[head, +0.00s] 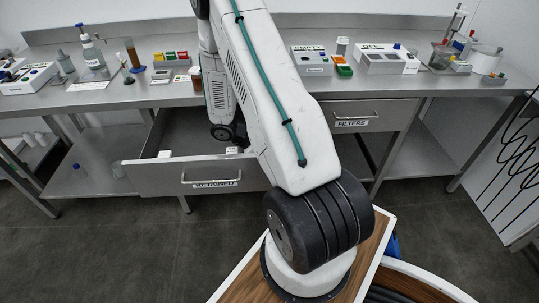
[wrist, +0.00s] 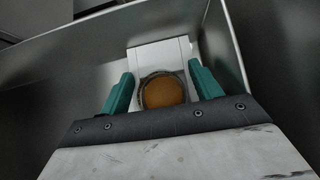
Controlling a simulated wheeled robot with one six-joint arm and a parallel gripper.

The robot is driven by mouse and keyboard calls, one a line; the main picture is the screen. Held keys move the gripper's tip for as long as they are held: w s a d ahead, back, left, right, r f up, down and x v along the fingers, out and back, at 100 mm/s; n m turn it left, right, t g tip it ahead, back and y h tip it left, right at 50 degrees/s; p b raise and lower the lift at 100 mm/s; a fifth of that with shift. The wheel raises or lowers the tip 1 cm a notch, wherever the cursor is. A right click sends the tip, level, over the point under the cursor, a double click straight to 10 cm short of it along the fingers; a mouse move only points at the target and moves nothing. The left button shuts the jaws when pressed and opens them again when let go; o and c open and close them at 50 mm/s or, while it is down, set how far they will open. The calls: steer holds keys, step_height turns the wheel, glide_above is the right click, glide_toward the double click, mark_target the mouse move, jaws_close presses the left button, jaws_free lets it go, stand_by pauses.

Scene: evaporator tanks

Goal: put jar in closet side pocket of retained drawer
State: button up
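The retained drawer (head: 210,182) is pulled open below the bench in the head view, its label on the front. In the wrist view the jar (wrist: 163,92) shows as a round, amber-brown top with a dark rim. It sits at a white holder (wrist: 160,52) inside the drawer, close to the metal side wall (wrist: 226,50). My gripper (wrist: 161,85) has a teal finger on each side of the jar, with small gaps showing between fingers and jar, so it appears open. In the head view my arm hides the gripper and jar.
White pieces (head: 165,154) show at the drawer's left side. The filters drawer (head: 367,115) is shut to the right. The bench (head: 282,80) above carries jars, bottles and boxes. The middle of the retained drawer looks mostly bare.

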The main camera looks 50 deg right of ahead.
steer(key=shift+w+r, duration=0.1)
steer(key=shift+r, duration=0.2)
steer(key=v, duration=1.1)
steer(key=s+a+r+m+t+y, duration=0.1)
steer(key=s+a+r+m+t, duration=0.1)
steer(key=a+r, duration=0.6)
steer(key=s+a+r+m+t+y, duration=0.1)
steer(key=a+r+m, duration=0.15)
steer(key=r, duration=0.95)
steer(key=s+a+r+m+t+y, duration=0.1)
steer(key=s+a+r+t+y, duration=0.1)
steer(key=s+a+r, duration=0.3)
steer(key=s+a+r+m+t+y, duration=0.2)
steer(key=s+a+r, duration=0.3)
steer(key=s+a, duration=0.5)
steer(key=shift+s+t, duration=0.45)
steer(key=shift+t, duration=0.15)
steer(key=shift+r+m, duration=0.1)
steer(key=shift+m, duration=0.15)
